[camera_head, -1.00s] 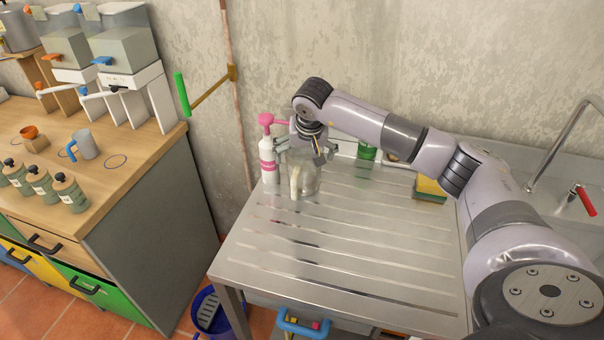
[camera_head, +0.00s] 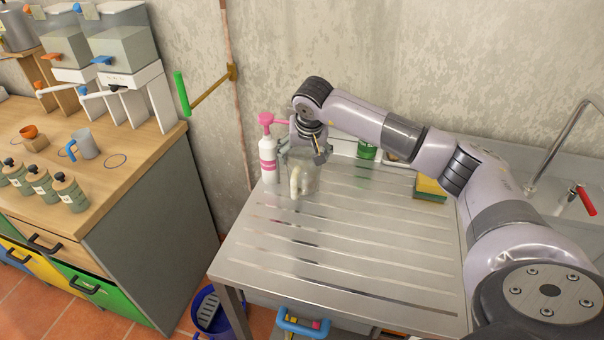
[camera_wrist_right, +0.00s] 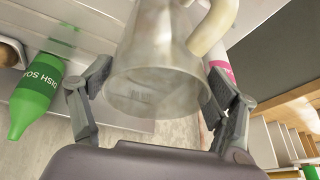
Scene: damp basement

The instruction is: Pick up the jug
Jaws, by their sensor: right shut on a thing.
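The jug (camera_head: 309,181) is clear, with a cream handle (camera_head: 296,182), and is upright at the back left of the steel draining board (camera_head: 340,240). My right gripper (camera_head: 303,157) comes down over it from behind. In the right wrist view the jug (camera_wrist_right: 160,65) fills the space between the two fingers of the gripper (camera_wrist_right: 158,95), which are shut on its sides. The cream handle (camera_wrist_right: 212,28) points away from my wrist. I cannot tell whether the jug's base touches the board. My left gripper is not in view.
A white bottle with a pink pump (camera_head: 268,160) stands close left of the jug. A green dish soap bottle (camera_wrist_right: 36,95) and a yellow-green sponge (camera_head: 430,188) are by the wall. A red-handled tap (camera_head: 586,199) is at right. The board's front is clear.

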